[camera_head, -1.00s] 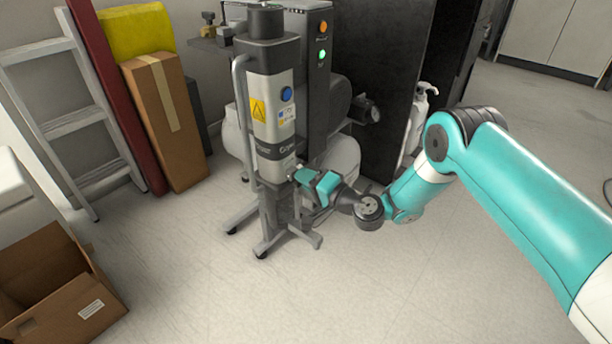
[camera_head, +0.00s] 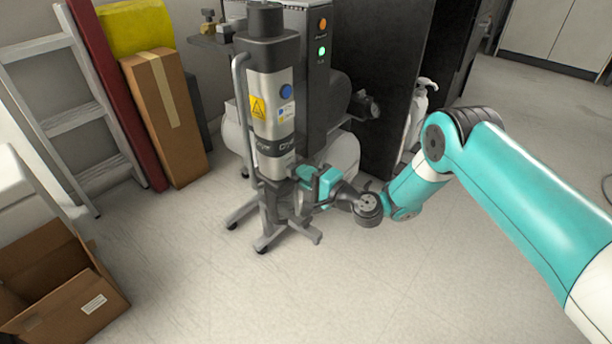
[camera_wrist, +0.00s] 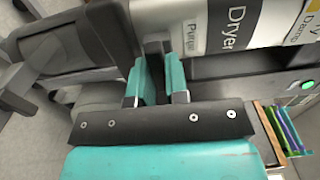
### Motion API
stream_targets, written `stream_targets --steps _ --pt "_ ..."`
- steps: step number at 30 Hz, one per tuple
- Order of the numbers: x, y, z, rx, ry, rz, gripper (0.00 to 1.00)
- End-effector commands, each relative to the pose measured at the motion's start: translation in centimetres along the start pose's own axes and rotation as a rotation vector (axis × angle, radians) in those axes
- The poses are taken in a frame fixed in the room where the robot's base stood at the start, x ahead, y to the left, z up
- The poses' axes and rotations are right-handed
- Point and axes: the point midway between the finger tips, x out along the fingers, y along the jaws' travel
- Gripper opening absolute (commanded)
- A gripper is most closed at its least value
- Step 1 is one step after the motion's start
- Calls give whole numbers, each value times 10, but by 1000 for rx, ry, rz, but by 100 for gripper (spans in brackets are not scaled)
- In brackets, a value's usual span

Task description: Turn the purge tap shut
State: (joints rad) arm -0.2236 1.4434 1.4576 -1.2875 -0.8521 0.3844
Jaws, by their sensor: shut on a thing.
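The dryer column (camera_head: 270,100) stands upright on a grey stand, with a blue round button and a yellow warning label on its front. My gripper (camera_head: 302,173) is at the lower right side of the column. In the wrist view the teal fingers of my gripper (camera_wrist: 160,75) are close together on a small dark part, which I take to be the purge tap (camera_wrist: 155,45), just beside the "Purge" lettering. The fingers hide most of the tap, so its angle cannot be told. The column also shows in the wrist view (camera_wrist: 215,25).
A dark control box (camera_head: 318,90) with orange and green lamps stands behind the column. A white tank (camera_head: 338,155) is behind my gripper. The stand's feet (camera_head: 265,243) spread over the floor. An open cardboard box (camera_head: 60,285) is at lower left; the floor between is clear.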

Motion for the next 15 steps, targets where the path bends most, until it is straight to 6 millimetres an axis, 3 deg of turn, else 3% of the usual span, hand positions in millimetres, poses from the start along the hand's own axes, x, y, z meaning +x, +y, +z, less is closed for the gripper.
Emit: stream_targets --steps 4,5,8,15 --pt "-1 2 1 7 -2 5 0" --pt "-1 2 1 7 -2 5 19" --pt "-1 2 1 6 -2 4 40" --pt "0 1 1 2 -1 2 40"
